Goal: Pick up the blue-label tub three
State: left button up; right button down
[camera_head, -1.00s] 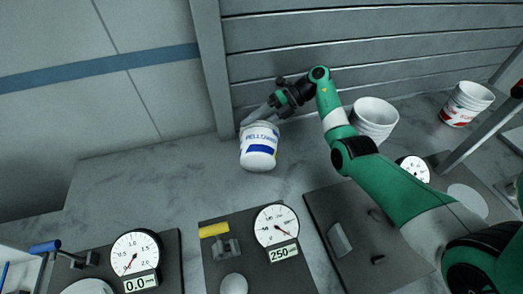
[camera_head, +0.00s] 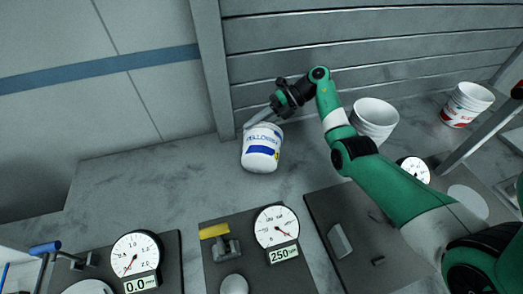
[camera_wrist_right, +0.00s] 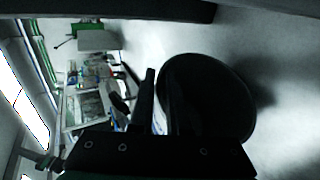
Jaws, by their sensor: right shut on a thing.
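The blue-label tub (camera_head: 262,152) is white with a blue band. It stands on the grey bench near the back wall and leans a little in the head view. My right gripper (camera_head: 254,121) reaches it from the upper right, its fingers at the rim, and is shut on it. In the right wrist view a finger (camera_wrist_right: 146,100) lies against a dark round shape (camera_wrist_right: 207,98), which seems to be the tub. The far side of the grip is hidden. My left gripper is not in view.
A white tub stack (camera_head: 374,116) and red-label tubs (camera_head: 466,104) stand to the right by the slatted wall. Dark panels with dial gauges (camera_head: 277,227) and (camera_head: 135,254) line the front. Bare bench lies left of the blue-label tub.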

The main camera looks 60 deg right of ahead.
jog(key=shift+f, duration=0.15)
dwell(0.7)
jog(key=r+p, duration=0.1)
jog(key=r, duration=0.1)
jog(key=r+p, duration=0.1)
jog(key=r, duration=0.1)
jog(key=shift+s+a, duration=0.1)
jog(key=shift+s, duration=0.1)
jog(key=s+a+r+p, duration=0.1)
jog(key=r, duration=0.1)
jog(key=s+a+r+p, duration=0.1)
jog(key=r, duration=0.1)
jog(key=s+a+r+p, duration=0.1)
jog(key=s+r+p, duration=0.1)
jog(key=shift+a+r, duration=0.1)
jog(key=shift+r, duration=0.05)
jog(key=s+a+r+p, duration=0.3)
jog(key=s+a+p, duration=0.2)
jog(key=p, duration=1)
jog(key=shift+s+a, duration=0.15)
jog(key=shift+s, duration=0.7)
jog(key=shift+f, duration=0.1)
